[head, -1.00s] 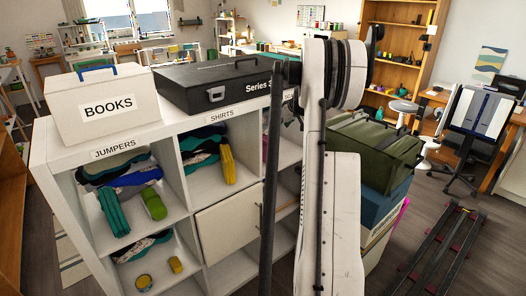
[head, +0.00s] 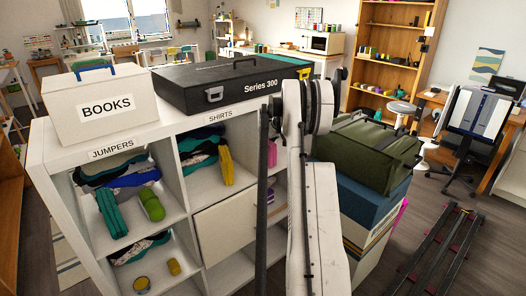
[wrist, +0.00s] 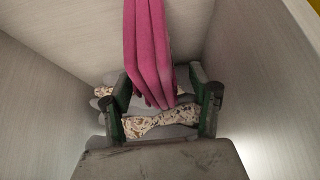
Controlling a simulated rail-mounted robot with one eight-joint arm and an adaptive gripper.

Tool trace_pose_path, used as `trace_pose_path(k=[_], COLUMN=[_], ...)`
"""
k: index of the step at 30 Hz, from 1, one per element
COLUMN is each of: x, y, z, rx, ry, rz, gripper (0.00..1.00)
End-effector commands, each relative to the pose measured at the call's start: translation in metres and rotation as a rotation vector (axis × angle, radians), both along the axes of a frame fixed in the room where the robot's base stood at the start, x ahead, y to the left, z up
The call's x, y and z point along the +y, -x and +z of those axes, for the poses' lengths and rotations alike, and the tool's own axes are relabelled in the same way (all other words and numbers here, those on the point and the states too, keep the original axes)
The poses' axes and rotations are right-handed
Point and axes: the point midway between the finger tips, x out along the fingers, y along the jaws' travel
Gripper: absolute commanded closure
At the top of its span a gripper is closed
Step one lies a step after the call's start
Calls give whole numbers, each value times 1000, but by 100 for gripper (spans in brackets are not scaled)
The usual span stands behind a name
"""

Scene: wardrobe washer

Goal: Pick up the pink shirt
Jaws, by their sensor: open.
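The pink shirt (wrist: 150,50) is folded into long bands and stands at the upper middle of the wrist view, inside a pale compartment. My gripper (wrist: 162,110) is open there, with one dark green finger on each side of the shirt's lower end. I cannot tell whether either finger touches it. Patterned and grey folded cloth (wrist: 150,125) lies behind and below, between the fingers. In the head view a bit of pink cloth (head: 272,152) shows in the shelf's right compartment, largely hidden by my arm. My gripper is hidden in that view.
Compartment walls (wrist: 50,90) stand close on both sides. The white shelf unit (head: 190,130) carries a books box (head: 105,105) and a black case (head: 230,82) on top. A green bag (head: 370,150) sits on boxes at the right.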

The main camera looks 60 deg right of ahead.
Motion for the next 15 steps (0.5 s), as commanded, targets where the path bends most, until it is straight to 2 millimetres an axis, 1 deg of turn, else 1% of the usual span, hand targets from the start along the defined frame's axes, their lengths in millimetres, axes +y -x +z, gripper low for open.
trace_pose_path(k=[9, 15], x=[-11, -13], y=[-21, -28], z=[-29, -40], rx=[0, 0], ry=[0, 0], rz=[1, 0], gripper=[43, 43])
